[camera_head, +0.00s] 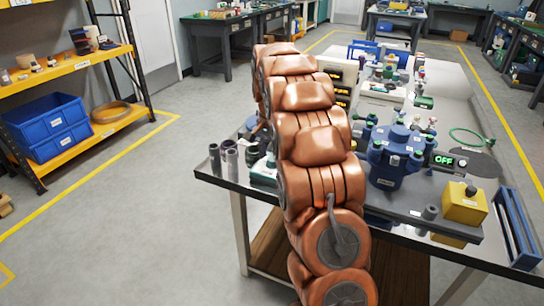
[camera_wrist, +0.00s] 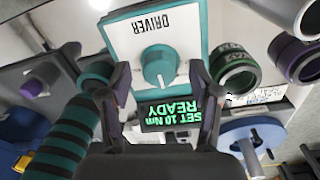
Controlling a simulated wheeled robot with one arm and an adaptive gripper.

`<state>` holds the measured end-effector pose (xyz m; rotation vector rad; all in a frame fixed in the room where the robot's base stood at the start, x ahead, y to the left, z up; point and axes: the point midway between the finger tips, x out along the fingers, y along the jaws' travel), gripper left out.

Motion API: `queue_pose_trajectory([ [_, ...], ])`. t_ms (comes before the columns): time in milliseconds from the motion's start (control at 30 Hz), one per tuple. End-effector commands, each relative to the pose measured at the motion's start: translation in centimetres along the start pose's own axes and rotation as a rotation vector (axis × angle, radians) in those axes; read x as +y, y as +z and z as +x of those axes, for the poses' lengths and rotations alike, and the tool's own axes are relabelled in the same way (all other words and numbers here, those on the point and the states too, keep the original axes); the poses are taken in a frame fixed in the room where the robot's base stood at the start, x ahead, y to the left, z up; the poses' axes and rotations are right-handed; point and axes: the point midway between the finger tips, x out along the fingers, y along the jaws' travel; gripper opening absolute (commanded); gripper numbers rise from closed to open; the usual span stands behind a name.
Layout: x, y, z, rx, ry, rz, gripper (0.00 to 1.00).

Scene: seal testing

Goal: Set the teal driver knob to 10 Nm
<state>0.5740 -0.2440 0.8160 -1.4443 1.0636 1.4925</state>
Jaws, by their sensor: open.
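In the wrist view, the teal driver knob (camera_wrist: 158,66) sits on a white panel with a teal border (camera_wrist: 190,22), marked DRIVER. The panel appears upside down in this view. The small display (camera_wrist: 168,112) beside the knob shows green text reading SET 10 Nm and READY. My gripper (camera_wrist: 158,78) is open, with one dark finger on each side of the knob. I cannot tell whether the fingers touch it. In the head view, my copper-coloured arm hides the gripper, and I cannot make out the knob there.
Green (camera_wrist: 235,70) and purple (camera_wrist: 297,58) ringed parts stand right of the panel in the wrist view. A teal-and-black striped handle (camera_wrist: 68,135) lies at left. In the head view, a blue pump-like unit (camera_head: 394,158) and a yellow block (camera_head: 464,203) crowd the bench's right side.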

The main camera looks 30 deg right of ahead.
Motion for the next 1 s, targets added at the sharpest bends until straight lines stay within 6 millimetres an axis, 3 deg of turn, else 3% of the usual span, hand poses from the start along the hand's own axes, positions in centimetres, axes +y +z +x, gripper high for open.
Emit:
queue_pose_trajectory([
  [600, -0.2, -0.1, -8.4, 0.005, -0.006, 0.000, 0.63],
  [1000, -0.1, 0.0, -11.2, 0.001, 0.000, 0.000, 0.63],
])
